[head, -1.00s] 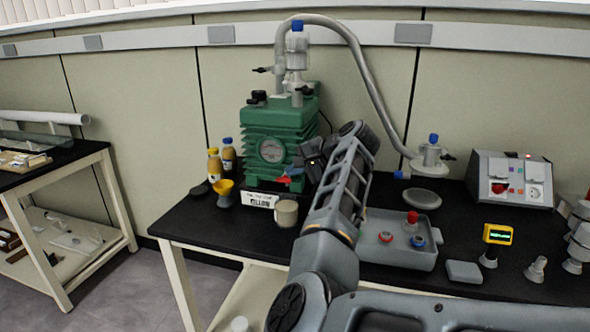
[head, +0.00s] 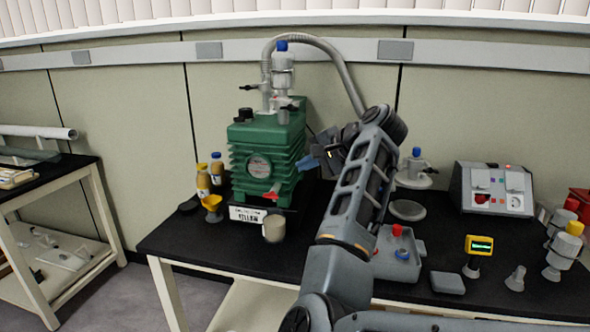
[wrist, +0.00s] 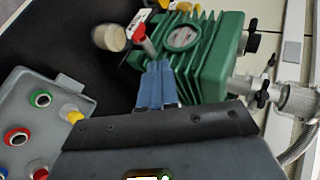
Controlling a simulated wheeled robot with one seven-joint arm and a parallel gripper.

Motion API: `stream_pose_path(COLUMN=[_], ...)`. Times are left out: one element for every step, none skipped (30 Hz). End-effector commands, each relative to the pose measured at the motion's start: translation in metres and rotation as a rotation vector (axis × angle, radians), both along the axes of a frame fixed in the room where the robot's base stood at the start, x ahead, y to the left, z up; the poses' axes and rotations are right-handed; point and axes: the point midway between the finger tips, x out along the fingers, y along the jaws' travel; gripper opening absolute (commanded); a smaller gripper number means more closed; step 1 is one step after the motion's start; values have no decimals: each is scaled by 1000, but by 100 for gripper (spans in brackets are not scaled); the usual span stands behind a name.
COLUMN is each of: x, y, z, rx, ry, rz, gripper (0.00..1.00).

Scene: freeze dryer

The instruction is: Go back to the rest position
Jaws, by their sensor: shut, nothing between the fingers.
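My gripper (head: 308,162) has blue fingers, and it is raised just right of the green vacuum pump (head: 262,150) in the head view. In the wrist view the blue fingers of my gripper (wrist: 157,86) are together with nothing between them. They point toward the green pump (wrist: 205,50), which has a round gauge and a red-handled part (wrist: 140,32). I cannot tell the exact gap between fingertips and pump. My arm crosses the middle of the head view and hides part of the bench behind it.
A grey tray (head: 385,268) with coloured fittings lies right of my arm. A power box (head: 492,187) and a yellow meter (head: 480,245) stand at the right on the black bench (head: 190,240).

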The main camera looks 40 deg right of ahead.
Motion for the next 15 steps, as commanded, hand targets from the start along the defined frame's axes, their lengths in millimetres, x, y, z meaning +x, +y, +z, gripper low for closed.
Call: stream_pose_path(x=[-3, -5, -6, -7, -7, -7, -7, -7, -7, -7, -8, -9, -11, -12, -16], y=[-1, -1, -1, -1, -1, -1, -1, -1, -1, -1, -2, -3, -4, -6, -9], z=[1, 2, 3, 3, 4, 4, 4, 4, 4, 3, 2, -1, -5, -9, -17], rx=[0, -1, -1, -1, -1, -1, 0, 0, -1, -1, -5, -13, -23, -39, -66], ry=[0, 0, 0, 0, 0, 0, 0, 0, 1, 1, 2, 5, 9, 12, 19], rz=[0, 1, 1, 1, 1, 1, 1, 1, 1, 1, -1, -5, -8, -14, -24], gripper=[0, 0, 0, 0, 0, 0, 0, 0, 0, 0, 0, 0, 0, 0, 0])
